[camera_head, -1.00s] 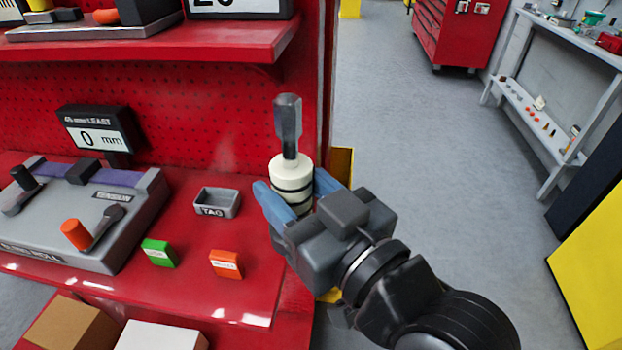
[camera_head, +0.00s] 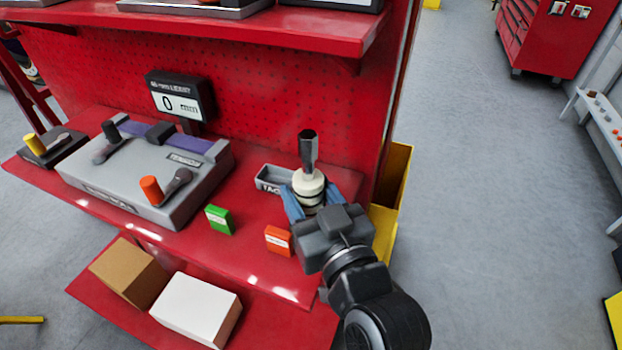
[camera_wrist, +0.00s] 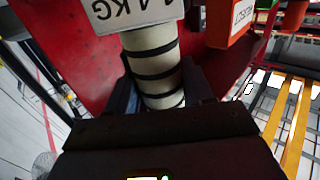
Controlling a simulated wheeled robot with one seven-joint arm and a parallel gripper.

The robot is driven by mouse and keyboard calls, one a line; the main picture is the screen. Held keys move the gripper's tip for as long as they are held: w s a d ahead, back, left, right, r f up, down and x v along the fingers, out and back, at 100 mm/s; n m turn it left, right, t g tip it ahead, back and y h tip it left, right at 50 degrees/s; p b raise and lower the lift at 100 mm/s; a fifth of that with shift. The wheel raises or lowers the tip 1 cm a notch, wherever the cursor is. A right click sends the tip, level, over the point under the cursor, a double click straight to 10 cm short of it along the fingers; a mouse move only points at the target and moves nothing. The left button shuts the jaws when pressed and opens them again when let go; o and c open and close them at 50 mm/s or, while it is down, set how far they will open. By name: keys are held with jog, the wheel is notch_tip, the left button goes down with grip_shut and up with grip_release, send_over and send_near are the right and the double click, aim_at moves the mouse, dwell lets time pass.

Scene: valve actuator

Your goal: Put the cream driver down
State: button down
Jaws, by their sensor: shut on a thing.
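The cream driver (camera_head: 309,186) has a cream handle with dark bands and a dark grey shaft pointing up in the head view. My gripper (camera_head: 316,203) is shut on its handle, with a blue finger on each side. I cannot tell whether the driver touches the shelf. In the wrist view the banded handle (camera_wrist: 153,65) sits between the dark fingers; its far end is hidden by a white label plate (camera_wrist: 130,10).
A green block (camera_head: 219,220) and an orange block (camera_head: 278,240) stand on the shelf left of my gripper. A grey device (camera_head: 140,175) with an orange knob stands further left. A yellow bin (camera_head: 393,205) is at the right edge. Boxes (camera_head: 196,308) sit lower down.

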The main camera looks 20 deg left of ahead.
jog(key=shift+f, duration=0.2)
dwell(0.3)
jog(key=shift+c, duration=2.2)
grip_release()
jog(key=shift+f, duration=0.15)
jog(key=shift+s+d, duration=0.25)
jog(key=shift+d, duration=0.05)
jog(key=b+v, duration=0.2)
jog(key=v, duration=0.9)
jog(key=shift+s+b, duration=0.2)
jog(key=shift+b, duration=0.15)
jog(key=shift+d, duration=0.1)
